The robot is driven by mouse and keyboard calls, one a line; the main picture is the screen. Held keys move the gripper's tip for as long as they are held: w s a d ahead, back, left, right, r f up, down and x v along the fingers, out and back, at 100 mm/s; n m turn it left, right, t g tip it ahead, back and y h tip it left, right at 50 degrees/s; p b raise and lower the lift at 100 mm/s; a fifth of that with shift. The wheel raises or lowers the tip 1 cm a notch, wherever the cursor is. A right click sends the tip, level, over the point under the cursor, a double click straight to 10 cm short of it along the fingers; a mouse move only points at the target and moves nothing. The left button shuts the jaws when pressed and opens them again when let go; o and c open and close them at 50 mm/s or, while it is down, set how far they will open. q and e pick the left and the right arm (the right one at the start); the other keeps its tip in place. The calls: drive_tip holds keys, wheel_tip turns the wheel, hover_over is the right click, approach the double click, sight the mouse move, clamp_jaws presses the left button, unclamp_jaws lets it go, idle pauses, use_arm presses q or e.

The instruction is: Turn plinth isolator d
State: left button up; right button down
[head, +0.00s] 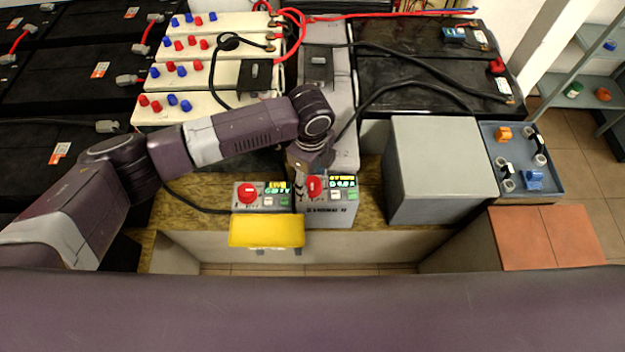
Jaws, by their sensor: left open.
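Two grey isolator boxes stand side by side on the wooden plinth top. The left box (272,205) has a red rotary knob (247,193) and a small lit label. The right box (340,212) has a red rotary knob (316,187) and its own lit label. I cannot read clearly which box is isolator d. My left gripper (303,190) is open and points down at the right box's knob, just left of it. It partly hides the knob's left side, and I cannot tell whether they touch. My right gripper is out of view.
A yellow block (267,231) sits in front of the left box. A plain grey cabinet (437,165) stands to the right, with a blue tray (553,181) of small parts beyond it. White battery units (190,75) and black batteries (400,82) with loose cables lie behind.

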use_arm(q)
drive_tip(key=shift+f, duration=0.65)
drive_tip(key=c, duration=1.2)
drive_tip(key=shift+o, duration=0.2)
drive_tip(key=shift+r+n+p, duration=0.2)
drive_tip(key=shift+n+p, duration=0.7)
drive_tip(key=shift+p, duration=0.35)
drive_tip(key=n+p, duration=0.5)
drive_tip(key=n, duration=0.1)
drive_tip(key=shift+d+p, duration=0.1)
drive_tip(key=shift+p, duration=0.3)
drive_tip(key=n+p, duration=0.3)
drive_tip(key=n, duration=0.1)
drive_tip(key=shift+n, duration=0.4)
drive_tip(key=n+p, duration=0.1)
drive_tip(key=n, duration=0.2)
drive_tip(key=shift+f+p, duration=0.1)
drive_tip(key=shift+p, duration=0.3)
drive_tip(key=shift+w+f+n+y+p, duration=0.15)
drive_tip(key=shift+n+y+p, duration=0.25)
drive_tip(key=shift+n, duration=0.8)
